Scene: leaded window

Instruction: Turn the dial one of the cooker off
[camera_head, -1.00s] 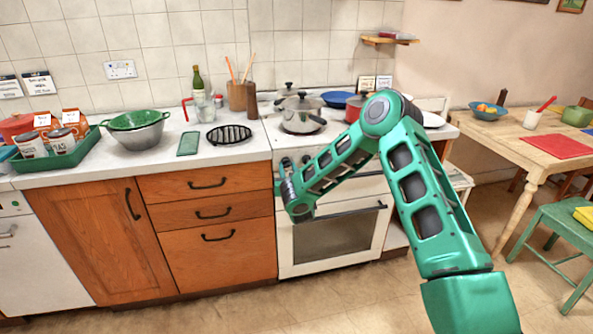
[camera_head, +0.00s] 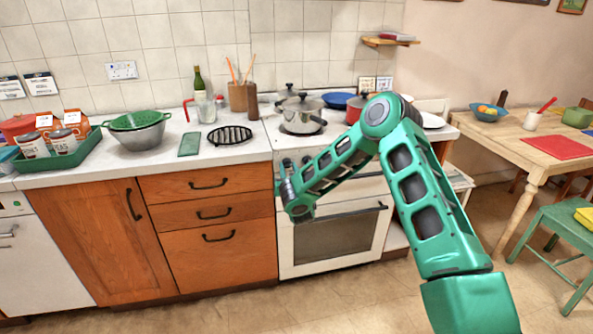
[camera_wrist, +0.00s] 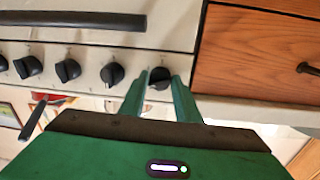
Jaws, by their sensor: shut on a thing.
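The cooker (camera_head: 335,245) is white, with its front panel facing me and partly hidden behind my green arm. In the wrist view the panel appears upside down, with a row of black dials. My gripper (camera_wrist: 160,88) has its two green fingers on either side of the end dial (camera_wrist: 159,76), the one closest to the wooden drawers, and is shut on it. The fingers hide the sides of that dial. The neighbouring dial (camera_wrist: 112,74) stands free beside the fingers. In the head view the gripper's fingertips are hard to make out at the cooker's left front edge.
A steel pot (camera_head: 301,115) and a red pot (camera_head: 355,108) stand on the hob. The oven handle (camera_head: 340,213) runs below the dials. Wooden drawers (camera_head: 213,215) adjoin the cooker on the left. The floor in front is clear. A wooden table (camera_head: 540,140) stands at the right.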

